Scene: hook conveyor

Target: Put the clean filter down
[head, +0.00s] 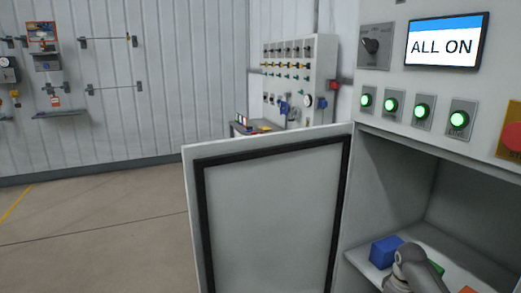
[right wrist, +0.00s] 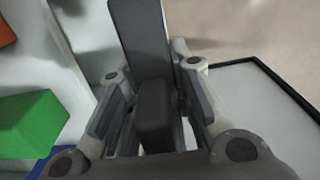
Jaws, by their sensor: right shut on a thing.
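In the head view a grey rounded part of my right arm (head: 408,266) is at the opening of the cabinet, in front of the shelf; the fingertips and the held piece are hidden there. My left gripper is in neither view.
On the cabinet shelf (head: 362,262) are a blue block (head: 387,251), a green block (right wrist: 30,122) and an orange block (right wrist: 5,28). The open cabinet door (head: 265,220) stands to the left. A screen (head: 447,41) reads "ALL ON" above lit green buttons. Floor left of the door is clear.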

